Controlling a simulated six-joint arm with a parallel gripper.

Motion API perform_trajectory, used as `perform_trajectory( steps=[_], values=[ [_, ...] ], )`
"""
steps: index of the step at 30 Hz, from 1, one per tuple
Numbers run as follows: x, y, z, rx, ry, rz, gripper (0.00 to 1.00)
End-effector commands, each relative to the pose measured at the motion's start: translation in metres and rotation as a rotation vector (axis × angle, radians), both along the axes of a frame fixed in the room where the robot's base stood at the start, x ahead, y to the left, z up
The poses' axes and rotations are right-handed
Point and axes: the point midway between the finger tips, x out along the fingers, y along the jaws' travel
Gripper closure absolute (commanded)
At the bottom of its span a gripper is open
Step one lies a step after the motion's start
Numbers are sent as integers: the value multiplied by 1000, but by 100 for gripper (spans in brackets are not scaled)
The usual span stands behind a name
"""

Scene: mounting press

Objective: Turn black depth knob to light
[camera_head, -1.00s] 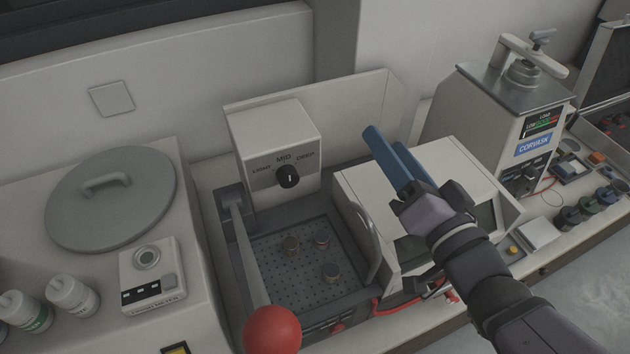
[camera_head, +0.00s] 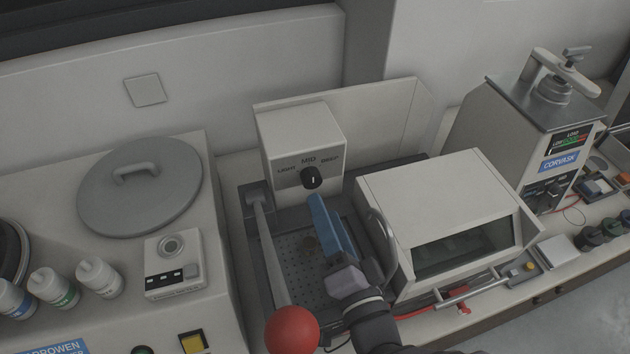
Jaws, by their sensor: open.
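The black depth knob (camera_head: 312,178) is on the front of a white box (camera_head: 302,145) at the back of the press bay. LIGHT is printed to its left, MID above it and DEEP to its right. Its white mark looks upright, toward MID. My gripper (camera_head: 320,204), with blue fingers, is just below the knob in the picture and points up toward it. It is open, its fingers overlapping in this view. I cannot tell whether a fingertip touches the knob, but nothing shows between the fingers.
A lever with a red ball (camera_head: 292,330) rises left of my gripper. A perforated plate (camera_head: 290,262) lies below, partly hidden by my arm. A white hooded box (camera_head: 430,205) with a curved handle (camera_head: 382,240) stands close on the right.

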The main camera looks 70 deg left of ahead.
Motion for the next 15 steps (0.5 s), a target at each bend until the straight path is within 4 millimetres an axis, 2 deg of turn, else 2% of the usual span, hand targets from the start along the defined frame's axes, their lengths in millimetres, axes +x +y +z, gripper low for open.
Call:
perform_trajectory(
  steps=[8, 15],
  values=[
    [0, 11, 1, -1, 0, 0, 52],
    [0, 39, 3, 0, 0, 0, 52]
  ],
)
